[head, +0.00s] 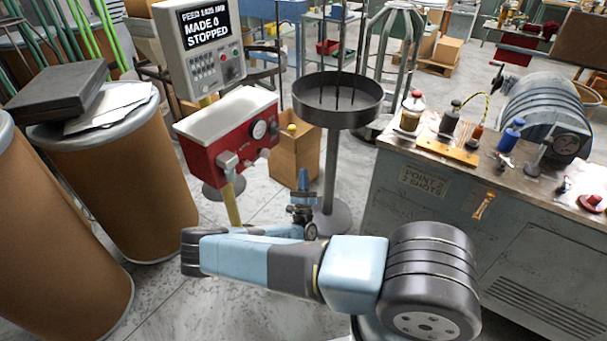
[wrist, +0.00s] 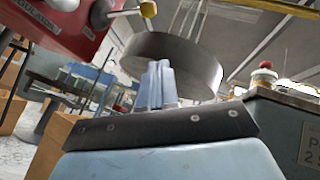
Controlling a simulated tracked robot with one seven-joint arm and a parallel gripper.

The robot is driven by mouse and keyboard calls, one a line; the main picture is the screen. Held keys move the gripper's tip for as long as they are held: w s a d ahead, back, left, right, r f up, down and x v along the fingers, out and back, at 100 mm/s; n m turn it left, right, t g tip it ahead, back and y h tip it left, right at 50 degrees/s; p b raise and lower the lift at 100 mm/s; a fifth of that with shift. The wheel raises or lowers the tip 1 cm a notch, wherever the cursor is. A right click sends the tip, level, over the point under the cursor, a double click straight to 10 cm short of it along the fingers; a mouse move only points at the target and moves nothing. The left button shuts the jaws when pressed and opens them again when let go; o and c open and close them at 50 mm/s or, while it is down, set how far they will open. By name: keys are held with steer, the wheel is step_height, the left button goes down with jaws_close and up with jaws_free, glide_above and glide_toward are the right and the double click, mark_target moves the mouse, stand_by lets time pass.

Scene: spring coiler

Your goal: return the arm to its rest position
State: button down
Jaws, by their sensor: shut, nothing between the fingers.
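My arm reaches across the lower middle of the head view, folded, in light blue and dark grey. My gripper (head: 304,174) points upward in front of the round tray stand and is shut with nothing in it. In the wrist view the closed blue fingers of my gripper (wrist: 158,68) stand upright below the dark round tray (wrist: 195,62). The fingers overlap the tray in that view, and I cannot tell the gap between them.
A red regulator box (head: 226,132) and grey control panel (head: 199,50) reading STOPPED stand left of my gripper. The round tray (head: 338,105) on its post is just behind. Brown drums (head: 137,183) stand left; a cluttered workbench (head: 416,205) stands right. A cardboard box (head: 291,158) is behind the gripper.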

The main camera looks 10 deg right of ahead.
stand_by(0.3)
steer(key=s+d+r+m+g+h, duration=0.35)
steer(key=r+m+g, duration=0.35)
steer(key=m+g, duration=0.35)
steer(key=s+d+r+m+g+h, duration=0.3)
steer(key=s+d+r+m+g, duration=0.15)
steer(key=r+m+g, duration=0.5)
steer(key=s+d+r+m+g+h, duration=0.3)
steer(key=d+r+m+g, duration=0.25)
steer(key=m+g, duration=0.6)
steer(key=s+a+r+m+t+y, duration=0.3)
steer(key=s+r+y, duration=0.2)
steer(key=s+r, duration=0.3)
steer(key=s+a+r+m+t+y, duration=0.2)
steer(key=s+r+m+t+y, duration=0.2)
steer(key=s+r, duration=0.5)
steer(key=s+a+r+m+t+y, duration=0.3)
steer(key=s+r+y, duration=0.3)
steer(key=s+r, duration=0.3)
steer(key=shift+s+a+r+y, duration=0.15)
steer(key=shift+a+r+y, duration=0.2)
steer(key=shift+r, duration=0.8)
steer(key=shift+t, duration=0.25)
